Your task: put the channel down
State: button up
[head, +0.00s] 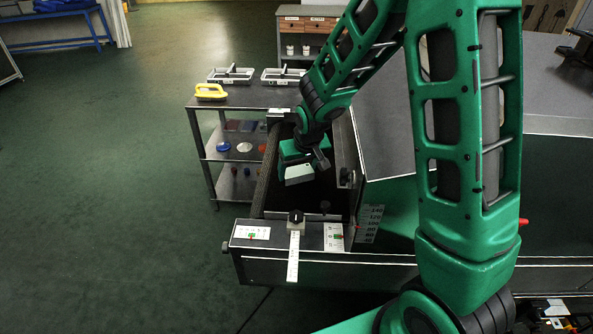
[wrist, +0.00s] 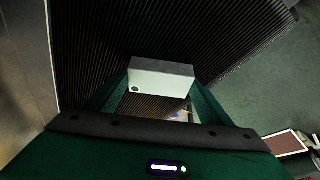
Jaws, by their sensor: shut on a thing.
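The channel (head: 299,174) is a short pale-grey block in the head view, held at the lower end of my arm. In the wrist view the channel (wrist: 161,78) is a whitish box with a small dark round spot on its near face. My gripper (head: 295,160) is green and shut on it; its fingers flank the block in the wrist view (wrist: 160,92). The channel appears above the dark ribbed belt (wrist: 105,45) of the dryer. I cannot tell how large the gap beneath it is.
A side rail (head: 267,165) bounds the belt on the left and the dryer body (head: 387,130) on the right. A front panel (head: 270,238) carries a ruler and gauges. A trolley (head: 205,135) holds a yellow-handled tool (head: 210,91) and frames. Open floor (head: 110,200) lies left.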

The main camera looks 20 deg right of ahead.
jog(key=o, duration=1.2)
jog(key=shift+o, duration=0.2)
jog(key=shift+r, duration=0.1)
jog(key=v, duration=1.2)
